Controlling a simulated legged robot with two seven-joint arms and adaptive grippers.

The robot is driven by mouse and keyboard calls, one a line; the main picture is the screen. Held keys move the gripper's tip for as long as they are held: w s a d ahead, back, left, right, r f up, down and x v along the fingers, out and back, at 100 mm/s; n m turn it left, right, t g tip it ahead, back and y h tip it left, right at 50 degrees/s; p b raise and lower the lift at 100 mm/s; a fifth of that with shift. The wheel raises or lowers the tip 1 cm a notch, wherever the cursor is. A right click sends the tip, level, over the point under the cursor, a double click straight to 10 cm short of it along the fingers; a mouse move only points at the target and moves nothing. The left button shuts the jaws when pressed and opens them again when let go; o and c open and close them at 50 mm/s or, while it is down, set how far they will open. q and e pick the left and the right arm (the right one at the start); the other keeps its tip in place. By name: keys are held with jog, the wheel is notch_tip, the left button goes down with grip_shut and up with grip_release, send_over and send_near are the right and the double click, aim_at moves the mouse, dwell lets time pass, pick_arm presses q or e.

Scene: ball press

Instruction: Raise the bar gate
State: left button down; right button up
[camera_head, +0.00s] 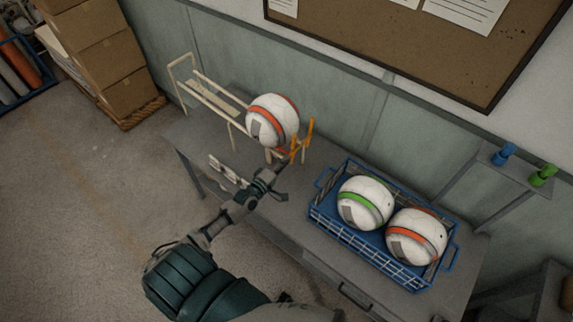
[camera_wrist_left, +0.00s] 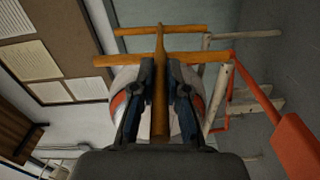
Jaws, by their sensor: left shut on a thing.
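The orange bar gate (camera_head: 308,134) stands at the right end of a cream rail rack (camera_head: 204,86) on the table. A white ball with orange bands (camera_head: 273,118) rests on the rack just behind the gate. My left gripper (camera_head: 272,183) reaches in from the front. In the left wrist view, the fingers of my left gripper (camera_wrist_left: 160,95) are closed on either side of the gate's orange bar (camera_wrist_left: 160,117), with crosspieces beyond the fingertips and the ball behind them. The gate's lower part is partly hidden in the head view. My right gripper is not in view.
A blue wire basket (camera_head: 381,257) on the table holds two balls, one green-banded (camera_head: 365,202), one orange-banded (camera_head: 416,237). A wall shelf carries blue (camera_head: 503,153) and green (camera_head: 542,175) items. Cardboard boxes (camera_head: 101,50) stand on a pallet at back left. Open floor lies left.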

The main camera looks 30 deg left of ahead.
pick_arm(q)
jog(key=shift+f, duration=0.2)
dwell(0.3)
jog(key=c, duration=1.3)
grip_release()
jog(key=shift+o, duration=0.6)
jog(key=shift+a, duration=0.15)
jog(key=s+a, duration=0.1)
jog(key=s, duration=1.1)
